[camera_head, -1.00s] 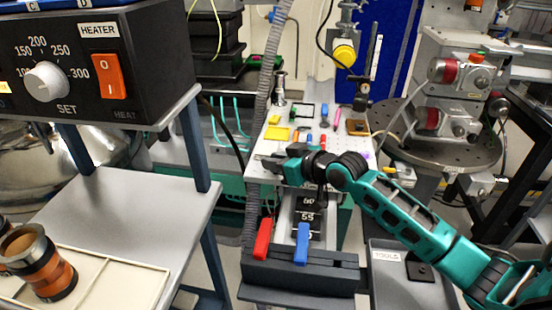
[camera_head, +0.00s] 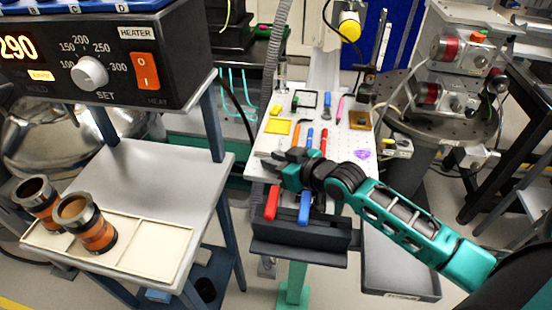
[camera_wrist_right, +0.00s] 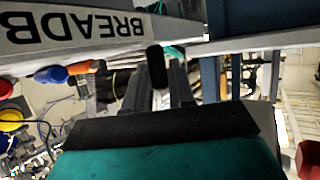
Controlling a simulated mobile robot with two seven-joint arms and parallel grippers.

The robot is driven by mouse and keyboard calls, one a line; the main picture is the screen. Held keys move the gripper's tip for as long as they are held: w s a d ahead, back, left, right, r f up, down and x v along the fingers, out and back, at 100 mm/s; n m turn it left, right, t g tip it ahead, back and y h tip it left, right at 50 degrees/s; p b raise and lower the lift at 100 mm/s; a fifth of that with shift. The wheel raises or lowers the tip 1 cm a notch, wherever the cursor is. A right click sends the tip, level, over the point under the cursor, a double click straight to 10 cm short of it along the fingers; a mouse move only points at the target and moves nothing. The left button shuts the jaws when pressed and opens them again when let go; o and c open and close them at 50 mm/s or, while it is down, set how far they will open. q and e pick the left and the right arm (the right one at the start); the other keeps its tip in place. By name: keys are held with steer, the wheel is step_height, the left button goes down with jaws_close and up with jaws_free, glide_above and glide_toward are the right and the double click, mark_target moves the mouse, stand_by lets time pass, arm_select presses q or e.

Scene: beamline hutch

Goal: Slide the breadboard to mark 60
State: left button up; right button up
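The breadboard (camera_head: 275,143) is a white perforated plate carrying small items, in the middle of the head view. Its near edge lies close to the red lever (camera_head: 272,203) and blue lever (camera_head: 304,207) on the dark rail end. No scale numbers show, so I cannot read its mark. My right gripper (camera_head: 283,161) is at the board's near left part. In the wrist view, the breadboard's lettered edge (camera_wrist_right: 85,32) is just beyond my right gripper (camera_wrist_right: 168,72). A dark rounded piece (camera_wrist_right: 156,66) shows at the fingertips; I cannot tell whether they grip it. My left gripper is out of view.
A heater box (camera_head: 115,60) stands on a shelf at left, above a grey bench (camera_head: 150,170) with a cream tray (camera_head: 165,245) and two orange-banded cylinders. A grey tools tray (camera_head: 400,272) lies below my right forearm. A round-table stage (camera_head: 455,130) stands at right.

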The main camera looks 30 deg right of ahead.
steer(key=o, duration=0.3)
steer(key=shift+w, duration=0.1)
step_height(320, 180, up, 20)
steer(key=p, duration=0.3)
stand_by(0.6)
